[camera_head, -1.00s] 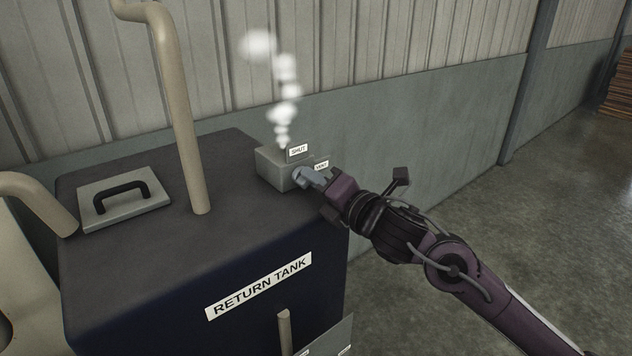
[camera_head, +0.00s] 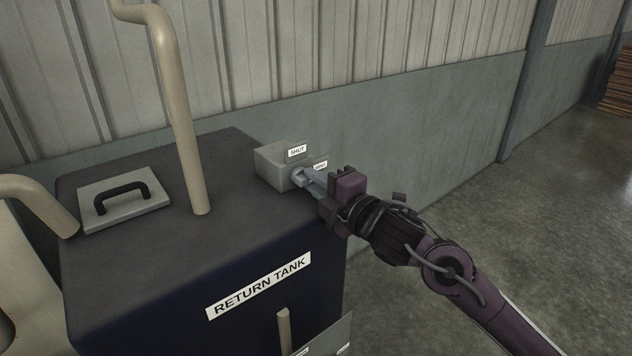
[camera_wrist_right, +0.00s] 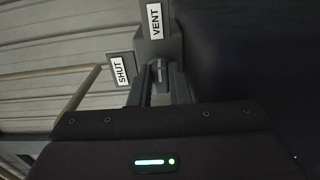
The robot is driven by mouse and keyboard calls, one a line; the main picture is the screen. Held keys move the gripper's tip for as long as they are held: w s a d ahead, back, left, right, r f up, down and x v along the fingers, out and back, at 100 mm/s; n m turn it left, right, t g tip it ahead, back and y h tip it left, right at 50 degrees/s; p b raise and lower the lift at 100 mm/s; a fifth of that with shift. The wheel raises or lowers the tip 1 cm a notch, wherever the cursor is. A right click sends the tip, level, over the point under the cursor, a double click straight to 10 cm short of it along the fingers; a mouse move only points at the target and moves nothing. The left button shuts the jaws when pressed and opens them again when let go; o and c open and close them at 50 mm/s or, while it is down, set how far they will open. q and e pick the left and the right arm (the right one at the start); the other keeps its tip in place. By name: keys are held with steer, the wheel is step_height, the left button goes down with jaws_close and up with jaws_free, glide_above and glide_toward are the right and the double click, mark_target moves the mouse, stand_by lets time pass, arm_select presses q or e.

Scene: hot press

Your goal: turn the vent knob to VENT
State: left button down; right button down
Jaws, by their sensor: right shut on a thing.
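The grey vent box (camera_head: 270,165) sits on the back right corner of the dark return tank (camera_head: 120,255). It carries a SHUT label (camera_head: 297,151) and a VENT label (camera_head: 320,165). My right gripper (camera_head: 309,182) is shut on the grey vent knob (camera_wrist_right: 160,72) on the box's face; its fingers partly cover the knob. In the right wrist view the knob is between the two fingers, the VENT label (camera_wrist_right: 155,20) is above it and the SHUT label (camera_wrist_right: 121,71) is to its left. The knob's bar looks lined up towards VENT. My left gripper is not in view.
A beige upright pipe (camera_head: 180,130) and a hatch plate with a black handle (camera_head: 122,198) stand on the tank top, left of the box. A ribbed wall (camera_head: 330,60) rises behind. Open floor (camera_head: 560,200) lies to the right.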

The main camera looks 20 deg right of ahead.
stand_by(0.3)
steer(key=c, duration=1.4)
jaws_free()
steer(key=shift+o, duration=0.2)
steer(key=shift+f, duration=0.15)
steer(key=shift+f, duration=0.15)
